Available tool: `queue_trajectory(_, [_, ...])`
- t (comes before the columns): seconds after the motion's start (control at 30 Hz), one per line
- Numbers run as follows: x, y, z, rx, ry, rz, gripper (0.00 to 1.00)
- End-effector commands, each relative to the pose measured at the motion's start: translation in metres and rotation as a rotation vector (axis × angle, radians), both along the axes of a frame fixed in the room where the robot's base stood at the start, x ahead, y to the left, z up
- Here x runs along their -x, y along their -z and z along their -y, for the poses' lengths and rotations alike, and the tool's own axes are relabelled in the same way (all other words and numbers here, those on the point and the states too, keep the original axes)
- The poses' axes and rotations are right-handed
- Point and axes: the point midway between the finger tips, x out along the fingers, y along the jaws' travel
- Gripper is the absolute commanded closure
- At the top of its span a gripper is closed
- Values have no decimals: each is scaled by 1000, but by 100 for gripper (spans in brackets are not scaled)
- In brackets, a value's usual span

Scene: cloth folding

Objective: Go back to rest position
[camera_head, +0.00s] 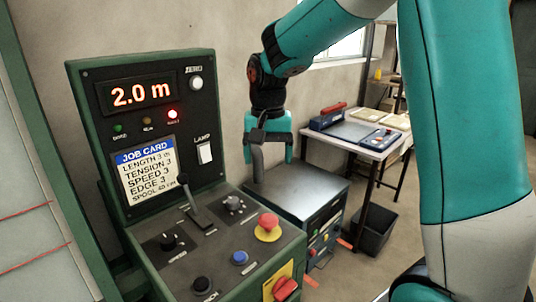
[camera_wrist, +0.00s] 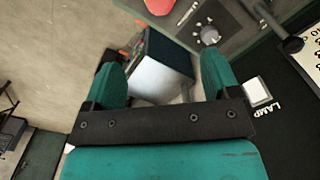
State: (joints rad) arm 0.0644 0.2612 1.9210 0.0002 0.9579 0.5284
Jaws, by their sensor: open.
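My gripper (camera_head: 269,157) is teal and black and hangs fingers-down in front of the right side of the control console (camera_head: 80,85). In the wrist view its two teal fingers (camera_wrist: 163,75) are spread wide, with nothing between them. It is in mid-air, above the grey-topped cabinet (camera_head: 300,185) in the head view. The cabinet also shows beyond the fingers in the wrist view (camera_wrist: 160,80). The white lamp switch (camera_head: 205,153) is left of my gripper, and lies close to the right finger in the wrist view (camera_wrist: 257,93).
The console has a lit display (camera_head: 135,95) reading 2.0 m, a job card (camera_head: 148,177), a lever (camera_head: 193,203), several knobs and a red mushroom button (camera_head: 268,222). A table (camera_head: 375,152) with equipment and a dark bin (camera_head: 373,232) stand behind right. Floor shows between them.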

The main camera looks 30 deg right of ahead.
Motion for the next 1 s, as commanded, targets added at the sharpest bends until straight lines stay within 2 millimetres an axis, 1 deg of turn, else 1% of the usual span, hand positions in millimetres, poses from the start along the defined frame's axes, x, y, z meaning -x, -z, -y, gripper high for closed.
queue_trajectory(0.3, [0, 0, -1, -1, -4, 1, 18])
queue_trajectory(0.37, [5, -1, -6, -7, -33, 4, 18])
queue_trajectory(0.43, [18, -6, -23, -26, -124, 19, 18])
queue_trajectory(0.47, [26, -8, -34, -38, -183, 28, 18])
queue_trajectory(0.57, [70, -16, -78, -99, -442, 69, 18])
queue_trajectory(0.6, [91, -17, -95, -127, -554, 88, 18])
queue_trajectory(0.67, [122, -19, -118, -169, -717, 119, 18])
queue_trajectory(0.7, [143, -19, -131, -196, -815, 138, 18])
queue_trajectory(0.8, [188, -18, -154, -258, -1016, 179, 18])
queue_trajectory(0.83, [199, -17, -159, -272, -1063, 189, 18])
queue_trajectory(0.9, [217, -16, -167, -298, -1141, 208, 18])
queue_trajectory(1.0, [230, -15, -171, -317, -1196, 219, 18])
